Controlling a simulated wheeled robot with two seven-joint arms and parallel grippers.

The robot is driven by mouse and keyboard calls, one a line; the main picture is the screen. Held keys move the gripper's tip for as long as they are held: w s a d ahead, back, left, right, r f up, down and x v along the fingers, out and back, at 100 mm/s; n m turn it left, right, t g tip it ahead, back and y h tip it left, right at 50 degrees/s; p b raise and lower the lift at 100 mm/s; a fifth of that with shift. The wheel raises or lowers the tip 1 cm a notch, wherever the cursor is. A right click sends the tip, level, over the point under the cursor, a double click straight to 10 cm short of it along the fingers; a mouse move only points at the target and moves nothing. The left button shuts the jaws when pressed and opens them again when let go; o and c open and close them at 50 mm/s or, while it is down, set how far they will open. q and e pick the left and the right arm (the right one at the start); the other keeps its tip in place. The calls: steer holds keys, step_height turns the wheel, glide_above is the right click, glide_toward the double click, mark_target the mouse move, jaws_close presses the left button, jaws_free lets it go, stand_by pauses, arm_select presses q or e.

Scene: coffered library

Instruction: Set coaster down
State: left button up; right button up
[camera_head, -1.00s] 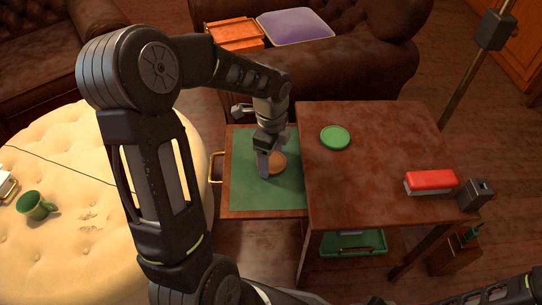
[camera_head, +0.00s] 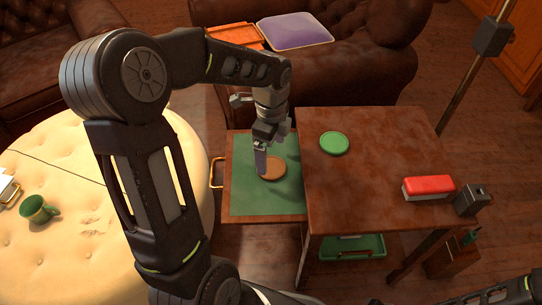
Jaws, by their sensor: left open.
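A round tan-brown coaster (camera_head: 273,169) lies flat on the green lining of the open drawer (camera_head: 240,206). My left gripper (camera_head: 264,160) is open, pointing down over the coaster's left part, with a finger hiding some of its edge. I cannot tell whether the finger touches it. My right gripper is not in view; only part of my right arm shows at the bottom right.
A red-topped block (camera_head: 429,186) and a dark box (camera_head: 472,199) stand at the table's right side. A green tray (camera_head: 352,247) sits below the table. A cream ottoman (camera_head: 70,240) with a green mug (camera_head: 37,209) is at left. A leather armchair (camera_head: 375,60) stands behind.

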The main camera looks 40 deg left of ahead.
mark_target(271, 166)
arm_select(q)
step_height(271, 166, up, 7)
steer(key=p, duration=0.1)
stand_by(0.7)
